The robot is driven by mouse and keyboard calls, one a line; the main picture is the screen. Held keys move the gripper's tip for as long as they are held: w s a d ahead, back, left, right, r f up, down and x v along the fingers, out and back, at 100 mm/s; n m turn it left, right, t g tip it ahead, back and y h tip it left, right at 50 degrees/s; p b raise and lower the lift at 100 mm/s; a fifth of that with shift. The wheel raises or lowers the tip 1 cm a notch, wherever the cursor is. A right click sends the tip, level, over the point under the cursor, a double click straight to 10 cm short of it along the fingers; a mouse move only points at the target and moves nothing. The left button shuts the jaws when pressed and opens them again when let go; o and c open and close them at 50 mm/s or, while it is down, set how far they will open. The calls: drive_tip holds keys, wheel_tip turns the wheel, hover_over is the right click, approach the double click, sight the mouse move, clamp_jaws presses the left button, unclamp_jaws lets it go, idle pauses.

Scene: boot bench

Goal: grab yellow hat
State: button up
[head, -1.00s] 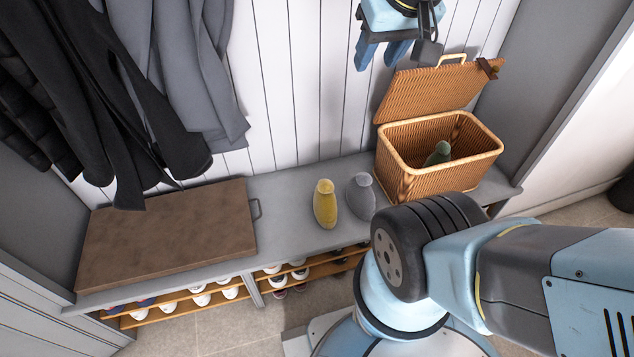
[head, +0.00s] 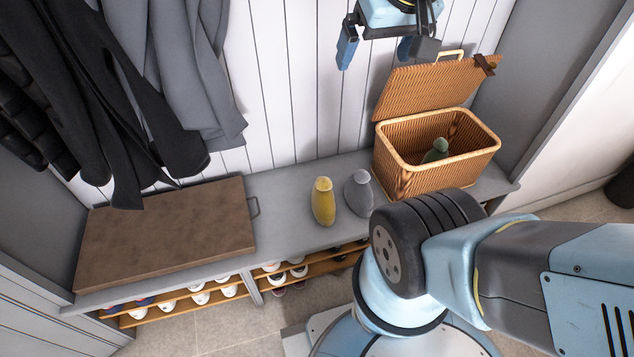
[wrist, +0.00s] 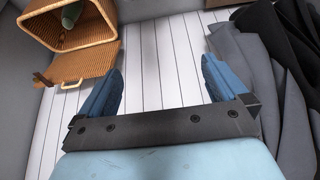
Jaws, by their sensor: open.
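The yellow hat (head: 323,202) stands upright on the grey bench, just left of a similar grey hat (head: 359,194). A green one (head: 436,151) is inside the open wicker basket (head: 410,180) on the right. My gripper (head: 384,52) is high in front of the white panelled wall, above the bench and up from the yellow hat. Its blue fingers are spread wide and empty. In the wrist view my gripper (wrist: 162,82) is open with only wall between its fingers. The yellow hat is not seen in that view.
The basket's lid (head: 436,83) is raised. A brown cushion (head: 165,232) covers the bench's left part. Dark and grey coats (head: 190,70) hang at upper left. Shoes (head: 228,290) fill the racks below. Bench space left of the yellow hat is clear.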

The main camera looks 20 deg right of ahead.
drive_tip(key=w+f+g, duration=0.2)
drive_tip(key=w+f, duration=0.5)
drive_tip(key=w, duration=0.4)
drive_tip(key=n+g, duration=0.3)
drive_tip(key=g, duration=0.1)
hover_over(324, 179)
wheel_tip(324, 179, down, 36)
wheel_tip(324, 179, down, 8)
drive_tip(key=shift+f, duration=0.15)
drive_tip(key=shift+w+f, duration=0.15)
drive_tip(key=shift+f, duration=3.2)
drive_tip(key=shift+c, duration=0.5)
drive_tip(key=c, duration=1.3)
